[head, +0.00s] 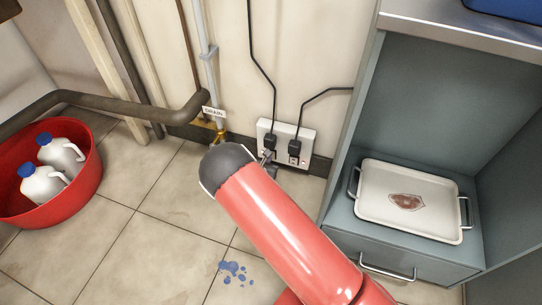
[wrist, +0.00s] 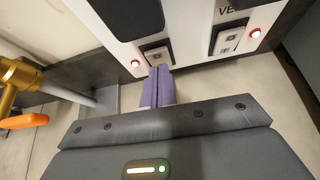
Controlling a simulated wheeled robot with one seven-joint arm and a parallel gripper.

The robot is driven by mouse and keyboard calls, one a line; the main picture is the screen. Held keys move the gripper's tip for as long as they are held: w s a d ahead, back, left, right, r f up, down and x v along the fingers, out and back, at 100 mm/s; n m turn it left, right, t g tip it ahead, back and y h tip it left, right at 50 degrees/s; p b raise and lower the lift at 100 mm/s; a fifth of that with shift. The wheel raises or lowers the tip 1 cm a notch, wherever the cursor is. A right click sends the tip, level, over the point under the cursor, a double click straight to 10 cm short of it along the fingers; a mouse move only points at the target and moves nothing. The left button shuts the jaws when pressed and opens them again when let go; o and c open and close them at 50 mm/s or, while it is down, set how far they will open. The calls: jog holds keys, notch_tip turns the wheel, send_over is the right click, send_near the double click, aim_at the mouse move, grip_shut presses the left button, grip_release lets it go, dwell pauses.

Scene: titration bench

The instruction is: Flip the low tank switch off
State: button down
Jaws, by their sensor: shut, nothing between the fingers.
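A white double outlet panel (head: 304,136) is low on the wall, with two black plugs in it. In the wrist view the panel (wrist: 190,48) shows a left switch (wrist: 156,54) and a right switch (wrist: 229,38), each with a lit red lamp beside it. A partly cut-off label starting "VE" is above the right switch; the left one's label is not visible. My gripper (wrist: 158,72) is shut and empty, its purple fingertips at the lower edge of the left switch. I cannot tell whether they touch. In the head view my arm partly hides the gripper.
A grey pipe with a "DRAIN" tag (head: 213,112) and a brass valve with an orange handle (wrist: 24,121) are left of the panel. A red tub (head: 82,190) with white jugs stands at left. A grey cabinet (head: 400,258) with a white tray (head: 376,212) is close on the right.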

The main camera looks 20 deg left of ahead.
jog(key=shift+w, duration=0.1)
jog(key=shift+w, duration=0.35)
jog(key=shift+w+b, duration=0.25)
jog(key=shift+b, duration=0.05)
dwell(0.3)
jog(key=s+p, duration=0.1)
jog(key=s, duration=0.6)
jog(key=shift+a, duration=0.2)
dwell(0.4)
dwell(0.4)
